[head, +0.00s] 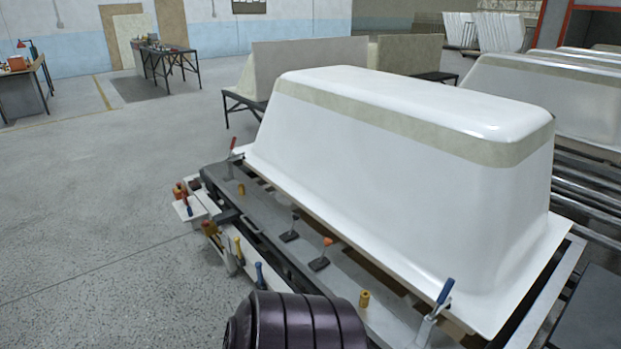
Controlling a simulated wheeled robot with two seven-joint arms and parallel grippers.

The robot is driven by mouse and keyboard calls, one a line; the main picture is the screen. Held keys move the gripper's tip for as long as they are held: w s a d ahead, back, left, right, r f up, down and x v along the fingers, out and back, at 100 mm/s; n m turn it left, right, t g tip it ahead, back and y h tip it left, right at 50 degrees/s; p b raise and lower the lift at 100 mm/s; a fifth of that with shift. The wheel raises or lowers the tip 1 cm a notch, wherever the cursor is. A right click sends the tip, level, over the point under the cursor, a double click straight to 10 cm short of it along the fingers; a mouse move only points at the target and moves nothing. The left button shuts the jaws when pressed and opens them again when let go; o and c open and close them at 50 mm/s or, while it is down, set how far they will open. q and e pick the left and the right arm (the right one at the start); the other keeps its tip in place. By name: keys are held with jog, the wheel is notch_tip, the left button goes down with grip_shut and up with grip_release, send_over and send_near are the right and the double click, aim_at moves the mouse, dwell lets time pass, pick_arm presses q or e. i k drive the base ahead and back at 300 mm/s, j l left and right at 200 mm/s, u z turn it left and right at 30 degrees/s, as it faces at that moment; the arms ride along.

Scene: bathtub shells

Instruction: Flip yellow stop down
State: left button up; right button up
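Two small yellow stops stand upright on the grey frame in front of the white tub shell. The near yellow stop (364,299) is at the lower middle of the head view. The far yellow stop (241,188) is near the frame's far left end. I cannot tell which one the task names. No fingers of my left or right gripper show in the head view. A dark ribbed part of mine at the bottom centre covers some of the frame's near side.
The upturned white tub shell (400,180) fills the frame (345,273). Toggle clamps with a blue handle (445,291) and a red handle (233,143) stand at its edge. An orange-tipped clamp (327,242) lies between. Hand tools hang along the near side. Open floor lies left.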

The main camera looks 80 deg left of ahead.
aim_at(235, 239)
jog(key=u, duration=3.2)
